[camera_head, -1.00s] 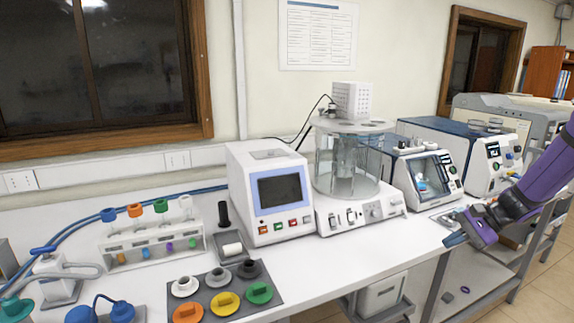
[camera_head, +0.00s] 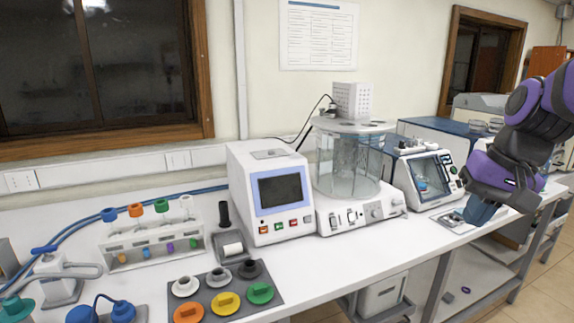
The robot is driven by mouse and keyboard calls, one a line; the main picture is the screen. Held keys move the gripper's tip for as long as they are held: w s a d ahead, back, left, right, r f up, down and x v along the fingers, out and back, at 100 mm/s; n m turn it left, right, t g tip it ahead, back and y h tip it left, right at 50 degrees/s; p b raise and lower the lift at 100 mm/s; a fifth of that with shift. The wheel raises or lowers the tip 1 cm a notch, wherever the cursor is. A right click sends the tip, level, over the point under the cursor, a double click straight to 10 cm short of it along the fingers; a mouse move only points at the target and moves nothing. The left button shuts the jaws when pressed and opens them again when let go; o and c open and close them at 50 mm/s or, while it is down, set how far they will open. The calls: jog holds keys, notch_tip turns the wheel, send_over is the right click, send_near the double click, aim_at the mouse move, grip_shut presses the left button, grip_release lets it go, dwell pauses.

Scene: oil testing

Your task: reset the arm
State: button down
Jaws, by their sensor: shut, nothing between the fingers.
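My gripper (camera_head: 478,212) is at the right of the head view, at the end of my purple and dark arm. The arm hides part of the blue-topped machine at the right.
The white bench (camera_head: 345,258) carries a monitor unit (camera_head: 270,190), a glass bath (camera_head: 346,165), a windowed tester (camera_head: 424,178), a tube rack (camera_head: 150,240) and a mat with coloured caps (camera_head: 262,311). Open floor (camera_head: 547,290) lies at the lower right.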

jog(key=s+r+n+t+h, duration=0.2)
jog(key=s+r+n+t, duration=0.1)
jog(key=s, duration=0.8)
jog(key=shift+s+a+r, duration=0.2)
jog(key=shift+a+r, duration=0.05)
jog(key=shift+r, duration=0.15)
jog(key=shift+w+d, duration=0.1)
